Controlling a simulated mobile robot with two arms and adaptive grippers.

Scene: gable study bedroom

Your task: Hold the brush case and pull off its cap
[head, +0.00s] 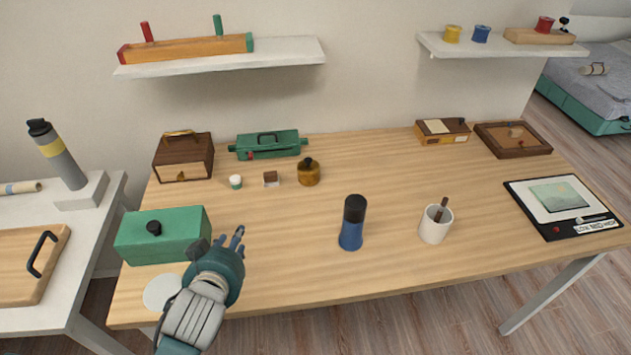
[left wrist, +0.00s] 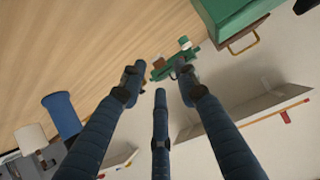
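The brush case (head: 350,236) is a blue cylinder with a black cap (head: 355,208). It stands upright on the desk, left of the white cup, with the cap on. In the left wrist view the blue case (left wrist: 62,114) shows at the left, beside a finger that hides part of it. My left gripper (head: 231,238) is above the desk's front left, beside the green box and well left of the case. Its three fingers (left wrist: 158,85) are spread apart with nothing between them. My right gripper is not in view.
A white cup (head: 435,231) with a brown stick stands close right of the case. A green box (head: 163,235) and a white disc (head: 162,292) are by my left gripper. Small jars and boxes line the back. The desk (head: 290,240) between gripper and case is clear.

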